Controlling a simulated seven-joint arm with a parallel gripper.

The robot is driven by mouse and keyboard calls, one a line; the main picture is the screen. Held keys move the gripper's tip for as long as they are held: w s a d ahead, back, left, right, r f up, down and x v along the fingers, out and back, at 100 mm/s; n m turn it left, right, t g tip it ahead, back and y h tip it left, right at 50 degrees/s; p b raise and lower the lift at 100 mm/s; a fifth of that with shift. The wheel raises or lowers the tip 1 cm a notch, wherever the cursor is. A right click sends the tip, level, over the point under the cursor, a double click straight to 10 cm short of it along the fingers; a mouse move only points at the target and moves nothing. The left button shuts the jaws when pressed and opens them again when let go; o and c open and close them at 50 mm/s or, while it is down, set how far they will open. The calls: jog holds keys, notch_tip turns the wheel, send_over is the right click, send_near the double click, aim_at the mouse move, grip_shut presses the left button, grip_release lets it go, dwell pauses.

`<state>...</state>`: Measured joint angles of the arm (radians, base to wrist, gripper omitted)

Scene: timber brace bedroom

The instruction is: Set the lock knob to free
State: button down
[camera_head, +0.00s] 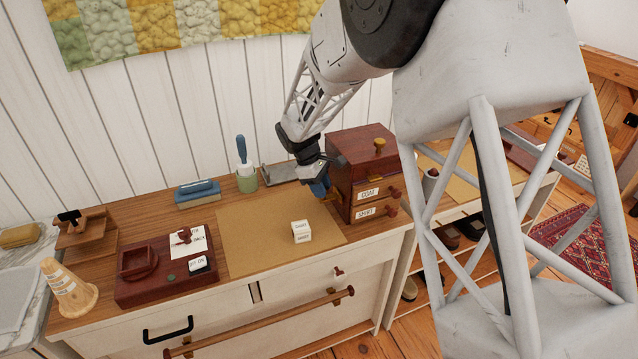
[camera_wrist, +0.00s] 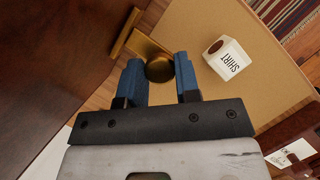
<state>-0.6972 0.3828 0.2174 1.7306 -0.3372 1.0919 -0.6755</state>
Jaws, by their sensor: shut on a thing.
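The dark red wooden box (camera_head: 352,153) stands at the right end of the worktop, with drawers labelled COAT (camera_head: 368,194) and SHIRT (camera_head: 366,212). My gripper (camera_head: 320,188) is low at the box's left side, pointing down. In the wrist view its blue fingers (camera_wrist: 158,72) are shut on a round brass knob (camera_wrist: 160,68), one finger on each side. A brass plate or bar (camera_wrist: 133,38) shows just beyond the knob. The knob is mostly hidden by my fingers in the head view. Any free or locked marking cannot be read.
A white labelled block (camera_head: 301,231) lies on the tan mat (camera_head: 255,246). A green cup (camera_head: 246,181) with a blue-handled tool stands left of my gripper. A dark red tray (camera_head: 150,283) is farther left.

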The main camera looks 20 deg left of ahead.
jog(key=shift+s+d, duration=0.1)
jog(key=c, duration=0.8)
grip_release()
jog(key=shift+v, duration=3.9)
